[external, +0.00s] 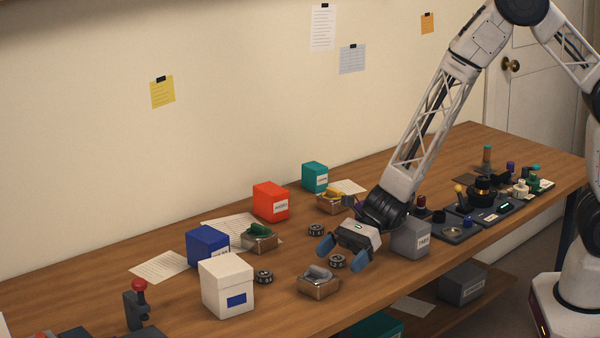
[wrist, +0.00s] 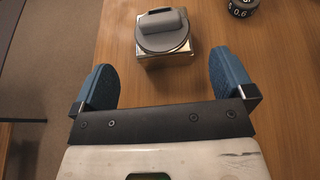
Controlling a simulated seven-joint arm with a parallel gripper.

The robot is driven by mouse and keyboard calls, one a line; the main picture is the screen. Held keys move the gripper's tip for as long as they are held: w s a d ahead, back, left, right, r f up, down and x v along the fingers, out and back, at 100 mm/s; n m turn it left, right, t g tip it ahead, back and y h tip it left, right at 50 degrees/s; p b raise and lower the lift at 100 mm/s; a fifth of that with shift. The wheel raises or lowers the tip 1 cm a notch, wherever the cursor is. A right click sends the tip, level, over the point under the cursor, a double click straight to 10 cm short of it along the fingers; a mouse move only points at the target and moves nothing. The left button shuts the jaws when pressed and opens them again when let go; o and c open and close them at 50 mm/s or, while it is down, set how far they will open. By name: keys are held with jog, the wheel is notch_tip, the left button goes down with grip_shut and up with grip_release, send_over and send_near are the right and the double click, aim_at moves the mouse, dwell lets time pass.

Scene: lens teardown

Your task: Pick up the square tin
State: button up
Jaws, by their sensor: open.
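A square metal tin (external: 318,289) with a round grey lid and a grey bar-shaped knob sits near the front edge of the bench. It also shows at the top of the wrist view (wrist: 163,60), beyond my fingertips and roughly centred between them. My gripper (external: 343,255) is open and empty, above the bench and just behind and right of this tin; its blue fingers (wrist: 163,82) are spread wide. Two similar metal tins stand farther back, one with a green top (external: 259,244) and one with a yellow top (external: 332,207).
Small dark dials (external: 337,261) lie near the tins; one shows in the wrist view (wrist: 243,6). A white box (external: 227,290), blue box (external: 207,246), red box (external: 270,203), teal box (external: 315,178) and grey box (external: 410,238) surround the area. Dark trays with parts (external: 455,233) lie right.

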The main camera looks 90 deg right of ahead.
aim_at(318, 274)
jog(key=shift+w+f, duration=0.1)
dwell(0.3)
jog(key=shift+x, duration=1.25)
jog(key=shift+x, duration=2.6)
jog(key=c, duration=1)
jog(key=shift+r, duration=0.25)
